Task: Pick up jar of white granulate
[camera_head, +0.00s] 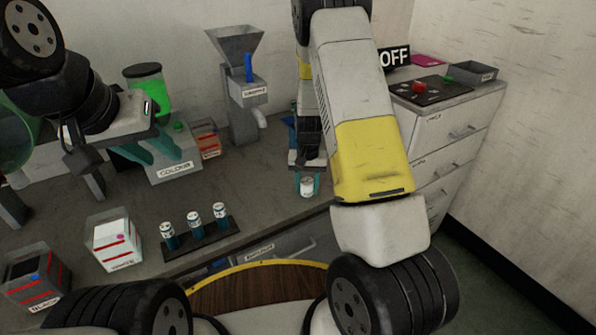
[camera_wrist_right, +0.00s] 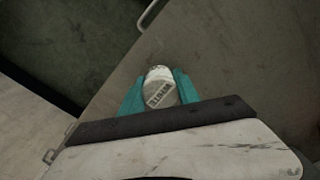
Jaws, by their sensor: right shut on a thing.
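A small jar with a white top (camera_head: 307,187) is between the teal fingers of my right gripper (camera_head: 306,181), near the front edge of the worktop. In the right wrist view the jar's white top (camera_wrist_right: 160,88) carries a dark-lettered label, and the fingers of my right gripper (camera_wrist_right: 160,95) close on it from both sides. I cannot tell whether the jar touches the worktop, nor see its contents. My left gripper (camera_head: 158,153) is at the left, its teal fingers apart and empty, in front of the grey box labelled COLOUR (camera_head: 174,171).
A dark rack (camera_head: 229,231) holds three small jars with pale tops. Open-topped containers with red stripes (camera_head: 115,240) stand at the left. A hopper machine (camera_head: 238,85) stands behind. A drawer cabinet with a control panel (camera_head: 428,91) is at the right. The worktop between rack and hopper is clear.

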